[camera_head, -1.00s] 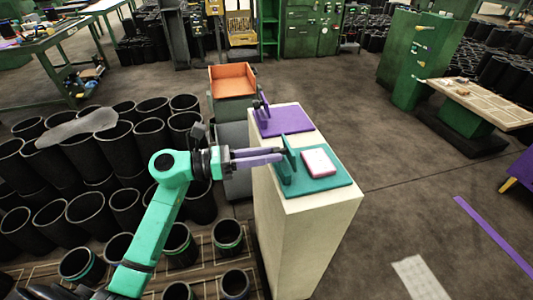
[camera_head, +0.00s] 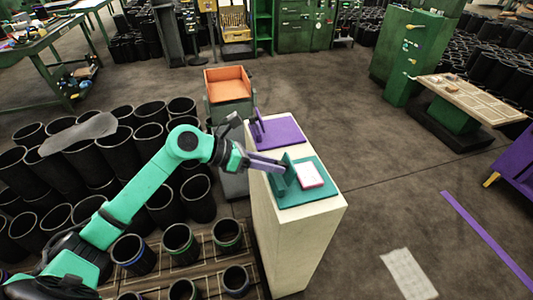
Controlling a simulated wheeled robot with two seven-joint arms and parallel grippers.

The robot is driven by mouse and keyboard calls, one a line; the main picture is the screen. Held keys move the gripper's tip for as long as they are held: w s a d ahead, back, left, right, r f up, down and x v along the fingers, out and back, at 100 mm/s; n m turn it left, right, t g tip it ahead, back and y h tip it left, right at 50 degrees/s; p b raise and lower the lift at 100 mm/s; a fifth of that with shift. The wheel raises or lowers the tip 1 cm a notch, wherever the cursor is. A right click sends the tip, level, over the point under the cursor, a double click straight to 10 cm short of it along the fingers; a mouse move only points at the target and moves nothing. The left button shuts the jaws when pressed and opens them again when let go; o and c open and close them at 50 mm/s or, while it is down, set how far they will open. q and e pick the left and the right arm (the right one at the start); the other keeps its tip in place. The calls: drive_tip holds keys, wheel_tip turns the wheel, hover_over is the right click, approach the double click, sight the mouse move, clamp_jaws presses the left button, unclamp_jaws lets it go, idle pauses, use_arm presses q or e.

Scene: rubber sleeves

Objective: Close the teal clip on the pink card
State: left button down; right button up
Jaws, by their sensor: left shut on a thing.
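The teal clip (camera_head: 318,193) lies on top of the cream pedestal, with its flap (camera_head: 290,170) standing upright at its left side. The pink card (camera_head: 309,175), white on top, lies flat on the teal base to the right of the flap. My left gripper (camera_head: 282,167) reaches in from the left, with its purple fingers at the flap. The fingers are shut on the flap; the exact contact is small and partly hidden. My right gripper is not in view.
A purple clip (camera_head: 280,132) with a raised flap lies behind the teal one on the same pedestal (camera_head: 290,235). An orange tray (camera_head: 228,83) stands behind. Black rubber sleeves (camera_head: 120,155) crowd the left.

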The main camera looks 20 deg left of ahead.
sight(290, 161)
use_arm(q)
drive_tip(key=y+p, duration=0.1)
drive_tip(key=p, duration=0.1)
drive_tip(key=w+d+r+g+y+p, duration=0.1)
drive_tip(key=p, duration=0.1)
drive_tip(key=d+g+y+p, duration=0.1)
drive_tip(key=y+p, duration=0.1)
drive_tip(key=shift+w+r, duration=0.25)
drive_tip(key=shift+r, duration=0.05)
drive_tip(key=shift+w+d+f+g+y+p, duration=0.15)
drive_tip(key=shift+w+d+g+y+p, duration=0.1)
drive_tip(key=shift+d+g+y+p, duration=0.4)
drive_tip(key=shift+w+d+f+g+y, duration=0.15)
drive_tip(key=shift+g+y, duration=0.1)
drive_tip(key=shift+y, duration=0.25)
drive_tip(key=shift+w+d+f+g+y, duration=0.1)
drive_tip(key=shift+w+f+g+y, duration=0.1)
drive_tip(key=shift+y, duration=0.25)
drive_tip(key=shift+w+d+f+g+y+b, duration=0.15)
drive_tip(key=shift+d+f+g+y+b, duration=0.1)
drive_tip(key=shift+d+g+y+b, duration=0.25)
drive_tip(key=shift+w+d+f+g+y+b, duration=0.25)
drive_tip(key=shift+g+y+b, duration=0.35)
drive_tip(key=shift+y, duration=0.3)
drive_tip(key=shift+w+d+f+g+y+b, duration=0.1)
drive_tip(key=shift+d+f+g+y+b, duration=0.25)
drive_tip(key=shift+y+b, duration=0.45)
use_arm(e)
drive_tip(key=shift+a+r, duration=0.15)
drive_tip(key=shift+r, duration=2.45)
